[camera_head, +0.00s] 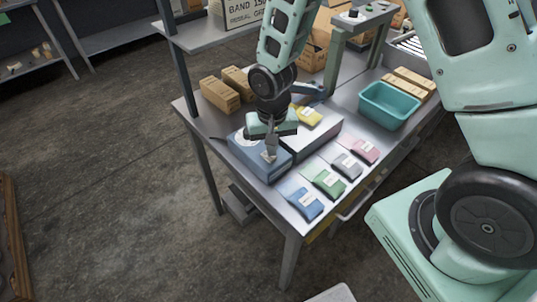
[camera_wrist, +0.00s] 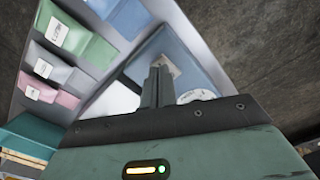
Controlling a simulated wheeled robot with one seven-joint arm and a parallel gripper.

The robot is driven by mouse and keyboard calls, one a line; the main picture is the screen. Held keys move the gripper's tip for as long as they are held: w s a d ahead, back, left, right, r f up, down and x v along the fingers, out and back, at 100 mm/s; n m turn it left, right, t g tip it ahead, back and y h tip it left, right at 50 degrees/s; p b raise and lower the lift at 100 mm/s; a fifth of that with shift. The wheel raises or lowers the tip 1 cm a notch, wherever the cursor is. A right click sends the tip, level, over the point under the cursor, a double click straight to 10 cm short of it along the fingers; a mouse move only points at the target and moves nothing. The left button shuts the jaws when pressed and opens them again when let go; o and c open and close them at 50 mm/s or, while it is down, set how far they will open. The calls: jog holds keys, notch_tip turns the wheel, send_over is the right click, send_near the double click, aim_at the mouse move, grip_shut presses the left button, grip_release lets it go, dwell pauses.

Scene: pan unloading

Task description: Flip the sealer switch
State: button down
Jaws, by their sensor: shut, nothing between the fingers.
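The sealer (camera_head: 259,170) is a blue-grey box at the near left part of the metal table, with a pale grey section on its right. Its blue top also shows in the wrist view (camera_wrist: 192,57), with a white label and a round white dial (camera_wrist: 197,96). My gripper (camera_head: 269,156) is over the sealer's blue top, fingers pointing down. In the wrist view the fingers (camera_wrist: 157,75) are together and empty, beside the label. I cannot make out the switch; the fingers may hide it. Whether the fingertips touch the sealer I cannot tell.
A yellow pouch (camera_head: 308,114) lies on the pale section. Blue (camera_head: 305,204), green (camera_head: 326,183), grey (camera_head: 346,165) and pink (camera_head: 363,150) pouches lie in a row to the right. A teal bin (camera_head: 391,122) stands farther right. Cardboard boxes (camera_head: 219,96) stand behind the sealer.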

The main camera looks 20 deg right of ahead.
jog(key=shift+f+b, duration=0.65)
jog(key=shift+f, duration=0.25)
jog(key=shift+r, duration=0.1)
jog(key=shift+r+p, duration=2.75)
jog(key=shift+r, duration=0.8)
jog(key=shift+f, duration=0.1)
